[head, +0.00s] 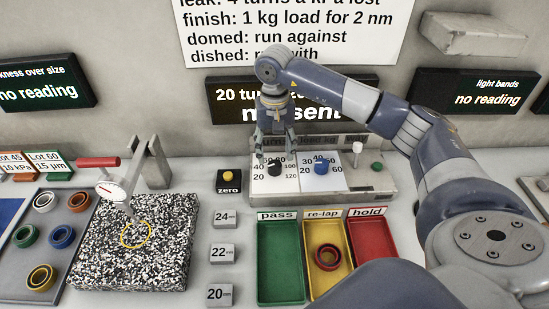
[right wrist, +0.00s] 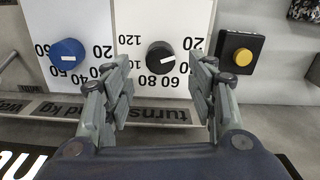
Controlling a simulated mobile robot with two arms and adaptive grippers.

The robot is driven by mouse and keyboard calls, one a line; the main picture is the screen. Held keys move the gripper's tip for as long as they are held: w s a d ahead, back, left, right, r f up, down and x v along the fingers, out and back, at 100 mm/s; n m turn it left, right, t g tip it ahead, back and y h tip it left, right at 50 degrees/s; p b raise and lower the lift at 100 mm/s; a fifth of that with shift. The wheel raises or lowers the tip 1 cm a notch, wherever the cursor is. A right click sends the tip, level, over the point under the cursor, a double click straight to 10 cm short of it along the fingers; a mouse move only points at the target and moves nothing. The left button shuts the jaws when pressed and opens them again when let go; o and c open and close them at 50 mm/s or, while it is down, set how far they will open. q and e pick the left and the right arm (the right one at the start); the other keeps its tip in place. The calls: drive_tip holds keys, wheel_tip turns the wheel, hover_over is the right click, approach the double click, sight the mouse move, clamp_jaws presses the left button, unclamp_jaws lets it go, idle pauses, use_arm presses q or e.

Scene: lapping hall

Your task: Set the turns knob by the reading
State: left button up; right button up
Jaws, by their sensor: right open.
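The black turns knob (head: 274,167) sits on a white dial of the grey control box; in the right wrist view the black knob (right wrist: 160,58) shows a short white mark, its exact reading unclear. The blue knob (head: 321,167) is beside it, also visible in the right wrist view (right wrist: 67,52). My right gripper (head: 275,153) is open over the black knob; in the right wrist view its fingers (right wrist: 163,85) stand apart on either side, not closed on it. The dark display (head: 225,96) begins "20 tu"; my arm hides part of it. My left gripper is not in view.
A yellow zero button (head: 228,175) is left of the box, a white lever (head: 357,150) on its right. Pass (head: 265,297), re-lap (head: 340,290) and hold trays are in front; re-lap holds a dark red ring (head: 327,257). A speckled plate (head: 165,215) with a gauge is left.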

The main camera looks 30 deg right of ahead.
sight(274, 163)
wheel_tip(274, 163, down, 4)
drive_tip(key=shift+w+f, duration=0.1)
drive_tip(key=shift+w, duration=0.05)
drive_tip(key=shift+f+p, duration=0.3)
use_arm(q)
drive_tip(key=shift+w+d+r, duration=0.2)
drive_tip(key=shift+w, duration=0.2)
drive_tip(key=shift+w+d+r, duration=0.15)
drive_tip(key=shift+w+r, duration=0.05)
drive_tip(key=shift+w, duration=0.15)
use_arm(e)
drive_tip(key=c, duration=1)
